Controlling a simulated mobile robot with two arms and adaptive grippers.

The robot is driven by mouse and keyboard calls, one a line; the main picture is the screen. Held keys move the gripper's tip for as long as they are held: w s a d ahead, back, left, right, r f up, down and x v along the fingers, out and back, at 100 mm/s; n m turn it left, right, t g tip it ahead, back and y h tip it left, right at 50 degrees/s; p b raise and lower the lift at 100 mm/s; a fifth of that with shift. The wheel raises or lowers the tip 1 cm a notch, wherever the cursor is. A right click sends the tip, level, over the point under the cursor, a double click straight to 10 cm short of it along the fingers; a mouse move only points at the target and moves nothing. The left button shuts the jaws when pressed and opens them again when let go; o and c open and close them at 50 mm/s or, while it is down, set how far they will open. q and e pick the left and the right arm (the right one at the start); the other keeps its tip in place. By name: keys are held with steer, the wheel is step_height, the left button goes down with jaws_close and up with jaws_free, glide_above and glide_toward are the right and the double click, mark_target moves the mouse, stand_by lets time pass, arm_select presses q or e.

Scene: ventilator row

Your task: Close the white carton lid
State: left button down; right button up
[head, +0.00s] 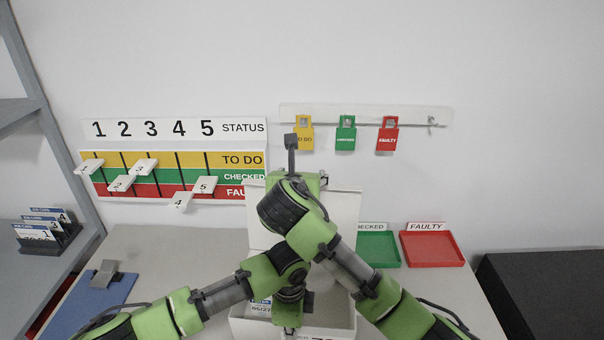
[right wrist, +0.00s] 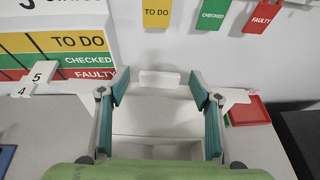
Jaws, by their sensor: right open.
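The white carton (head: 340,328) stands open on the table at the front middle in the head view. Its lid (head: 345,208) is raised upright at the back, partly hidden behind my arms. In the right wrist view the lid (right wrist: 160,108) and its front tab (right wrist: 160,80) show between the fingers of my right gripper (right wrist: 158,88). Those fingers are open, one on each side, with nothing gripped. In the head view my right wrist hides most of that gripper. My left gripper (head: 288,312) is low over the carton's inside; its fingertips are hidden.
A green tray (head: 378,250) and a red tray (head: 433,249) sit right of the carton. A blue clipboard (head: 95,300) lies at left. The status board (head: 170,160) and hanging tags (head: 346,134) are on the wall behind. A card (head: 260,307) shows inside the carton.

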steer(key=shift+x, duration=1.45)
steer(key=c, duration=1.7)
steer(key=shift+o, duration=0.2)
steer(key=s, duration=0.6)
steer(key=shift+s+a+f, duration=0.2)
steer(key=shift+s+a, duration=0.1)
steer(key=shift+s, duration=0.1)
steer(key=o, duration=1.7)
steer(key=shift+c, duration=0.2)
steer(key=shift+r, duration=0.15)
